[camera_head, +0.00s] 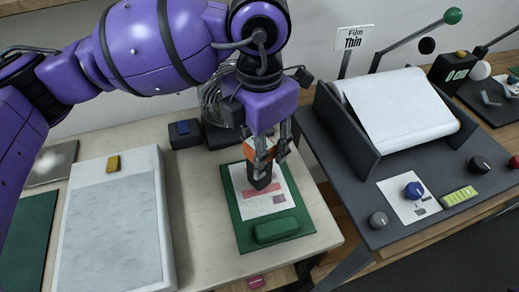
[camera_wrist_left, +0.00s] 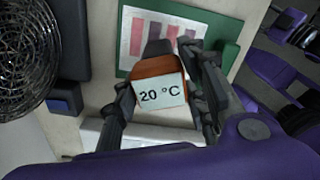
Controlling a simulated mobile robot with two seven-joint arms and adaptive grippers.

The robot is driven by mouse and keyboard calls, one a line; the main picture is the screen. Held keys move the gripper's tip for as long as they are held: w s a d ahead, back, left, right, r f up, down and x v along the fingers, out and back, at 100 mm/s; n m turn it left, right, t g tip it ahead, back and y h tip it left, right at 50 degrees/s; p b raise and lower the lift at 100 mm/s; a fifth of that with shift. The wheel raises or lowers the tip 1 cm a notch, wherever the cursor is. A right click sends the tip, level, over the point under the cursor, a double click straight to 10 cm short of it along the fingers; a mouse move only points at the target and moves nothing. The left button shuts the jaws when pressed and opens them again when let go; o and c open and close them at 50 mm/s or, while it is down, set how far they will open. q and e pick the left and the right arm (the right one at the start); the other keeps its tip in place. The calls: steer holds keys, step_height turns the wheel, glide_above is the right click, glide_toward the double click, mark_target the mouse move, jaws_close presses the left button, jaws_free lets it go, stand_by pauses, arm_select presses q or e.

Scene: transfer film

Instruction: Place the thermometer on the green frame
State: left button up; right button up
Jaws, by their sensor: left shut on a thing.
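My left gripper (camera_head: 268,148) is shut on the thermometer (camera_head: 250,150), an orange and black device. In the left wrist view the thermometer (camera_wrist_left: 160,90) shows a display reading 20 °C between the two fingers of the gripper (camera_wrist_left: 163,105). The green frame (camera_head: 240,217) lies on the pale table, with a white sheet bearing coloured bars and a green block at its near edge. The thermometer is over the white sheet inside the frame; I cannot tell if it touches. The frame also shows in the left wrist view (camera_wrist_left: 220,17). My right gripper is not in view.
A pale slab (camera_head: 112,235) lies left of the frame. A small dark box with a blue button (camera_head: 184,128) and a wire fan (camera_wrist_left: 22,55) stand behind it. A grey machine with a white roll (camera_head: 400,112), knobs and levers stands at right. Bare table surrounds the frame.

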arm_select(q)
steer(key=shift+f, duration=0.5)
steer(key=shift+f, duration=0.15)
steer(key=o, duration=1.3)
steer(key=shift+f, duration=0.1)
step_height(320, 180, up, 12)
steer(key=shift+r, duration=0.25)
